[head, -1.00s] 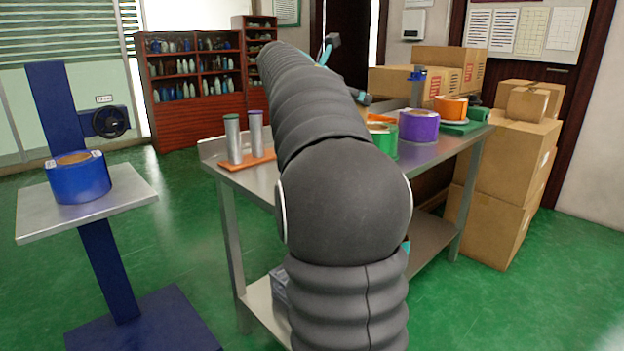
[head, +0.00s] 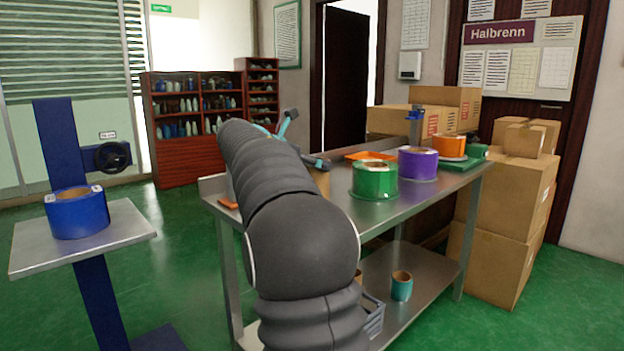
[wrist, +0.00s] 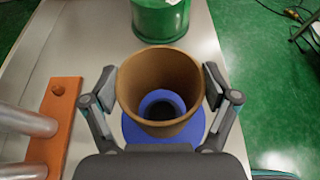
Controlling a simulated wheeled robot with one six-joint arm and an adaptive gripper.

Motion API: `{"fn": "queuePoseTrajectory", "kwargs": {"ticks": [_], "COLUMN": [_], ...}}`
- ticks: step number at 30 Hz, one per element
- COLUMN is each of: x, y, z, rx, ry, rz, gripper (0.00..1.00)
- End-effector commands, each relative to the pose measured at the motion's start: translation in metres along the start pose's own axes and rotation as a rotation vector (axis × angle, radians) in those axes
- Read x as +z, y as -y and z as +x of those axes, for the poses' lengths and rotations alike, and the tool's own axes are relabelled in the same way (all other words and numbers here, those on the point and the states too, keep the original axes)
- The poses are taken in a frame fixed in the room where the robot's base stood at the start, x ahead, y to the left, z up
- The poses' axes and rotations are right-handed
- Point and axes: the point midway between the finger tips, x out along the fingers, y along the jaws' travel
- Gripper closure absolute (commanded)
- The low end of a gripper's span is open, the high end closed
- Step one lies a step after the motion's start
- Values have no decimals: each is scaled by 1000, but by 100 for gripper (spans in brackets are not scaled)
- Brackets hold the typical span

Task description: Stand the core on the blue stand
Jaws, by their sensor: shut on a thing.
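The core, a brown cardboard tube (wrist: 128,88), is upright between the two fingers of my gripper (wrist: 160,84) in the wrist view. My gripper is shut on its sides. The blue stand (wrist: 190,135) is directly below the core, with its round base showing around the tube's lower edge. A blue ring with a dark centre shows through the tube's bore. I cannot tell whether the core touches the stand. In the head view, a small part of the core (head: 321,183) shows beside my arm, which hides the stand.
A green roll (wrist: 160,20) stands close beyond the core. An orange board (wrist: 60,110) with metal posts is at the left. Purple (head: 417,163) and orange rolls are farther along the steel table (head: 400,205). A blue roll (head: 76,213) sits on a separate platform at left.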

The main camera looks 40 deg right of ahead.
Motion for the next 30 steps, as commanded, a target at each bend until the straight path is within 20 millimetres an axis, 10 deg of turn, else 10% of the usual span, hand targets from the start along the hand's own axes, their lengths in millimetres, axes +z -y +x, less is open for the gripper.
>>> {"fn": "queuePoseTrajectory", "kwargs": {"ticks": [21, 22, 23, 30], "x": [-39, -39, -39, -39], "y": [0, 0, 0, 0], "z": [16, 16, 16, 16], "rx": [0, 0, 0, 0], "ry": [0, 0, 0, -1], "rz": [-1, -1, -1, -1], "gripper": [51, 9, 1, 0]}}
